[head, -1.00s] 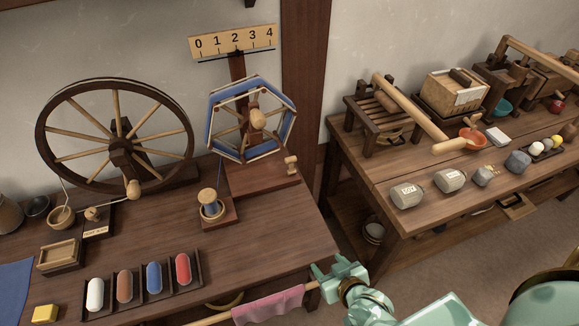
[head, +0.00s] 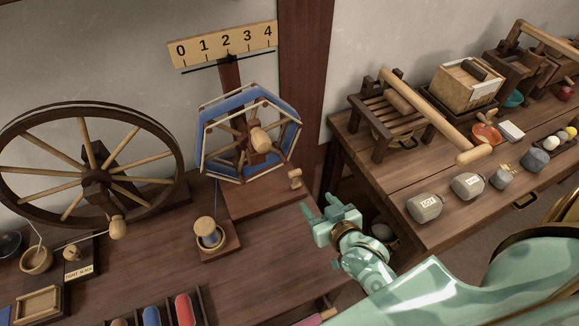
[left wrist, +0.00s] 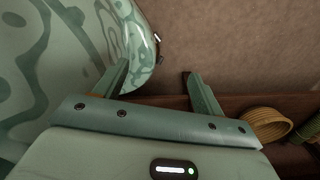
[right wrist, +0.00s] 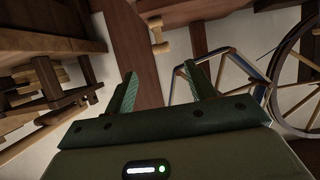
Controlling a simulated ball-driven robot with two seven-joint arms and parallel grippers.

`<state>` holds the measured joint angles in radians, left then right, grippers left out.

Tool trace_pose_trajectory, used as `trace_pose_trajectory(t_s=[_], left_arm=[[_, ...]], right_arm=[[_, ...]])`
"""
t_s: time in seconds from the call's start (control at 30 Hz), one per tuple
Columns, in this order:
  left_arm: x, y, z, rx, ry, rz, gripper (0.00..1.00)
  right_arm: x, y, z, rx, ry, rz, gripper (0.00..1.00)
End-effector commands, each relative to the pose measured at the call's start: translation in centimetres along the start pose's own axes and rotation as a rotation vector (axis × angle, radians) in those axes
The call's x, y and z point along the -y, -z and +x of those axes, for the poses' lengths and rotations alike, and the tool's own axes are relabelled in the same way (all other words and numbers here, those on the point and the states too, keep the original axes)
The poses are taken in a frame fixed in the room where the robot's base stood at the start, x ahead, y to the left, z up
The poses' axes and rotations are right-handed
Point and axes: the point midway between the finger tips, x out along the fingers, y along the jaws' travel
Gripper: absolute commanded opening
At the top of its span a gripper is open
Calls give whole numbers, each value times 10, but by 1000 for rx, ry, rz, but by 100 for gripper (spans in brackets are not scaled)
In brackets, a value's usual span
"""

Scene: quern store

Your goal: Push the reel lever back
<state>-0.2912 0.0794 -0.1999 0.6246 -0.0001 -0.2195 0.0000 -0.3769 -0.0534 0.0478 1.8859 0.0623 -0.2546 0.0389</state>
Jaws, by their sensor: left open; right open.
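The yarn reel (head: 216,108), with blue yarn around its frame, stands on the left table below a 0-to-4 scale (head: 224,46). A small pale wooden lever (head: 295,179), apparently the reel lever, sits at the right end of the reel's base; the similar wooden piece in the right wrist view (right wrist: 157,34) looks like it. My right gripper (head: 320,205) is open and empty, apart from the lever, below and right of it near the table's right edge. It also shows in the right wrist view (right wrist: 160,73). My left gripper (left wrist: 153,75) is open and empty, outside the head view.
The spinning wheel (head: 100,128) stands left of the reel. A bobbin holder (head: 208,236) sits in front of the reel. A gap separates this table from the right table (head: 390,170), which holds grey weights and wooden frames. Yarn capsules (head: 188,307) lie at the front.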

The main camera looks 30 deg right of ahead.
Motion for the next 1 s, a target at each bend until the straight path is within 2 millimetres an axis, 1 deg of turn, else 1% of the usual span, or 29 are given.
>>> trace_pose_trajectory(t_s=[0.17, 0.3, 0.5, 0.6, 0.7, 0.8, 1.0], left_arm=[[-4, -14, 11, 23, -7, 0, 70], [-7, -26, 24, 46, -13, 1, 70], [-9, -30, 44, 58, -17, 1, 70], [-9, -30, 51, 61, -18, 1, 70], [-10, -31, 56, 63, -20, 1, 70], [-10, -31, 59, 64, -20, 1, 70], [-10, -31, 59, 64, -20, 1, 70]], right_arm=[[0, -2, 29, -1, 0, 0, 55], [0, -5, 66, 0, 0, 0, 55], [0, -6, 116, 2, 0, -1, 55], [0, -5, 135, 3, 0, -1, 55], [0, -4, 148, 2, 0, -1, 55], [0, -3, 156, 1, 0, -1, 55], [0, -1, 160, 1, 0, -1, 55]])
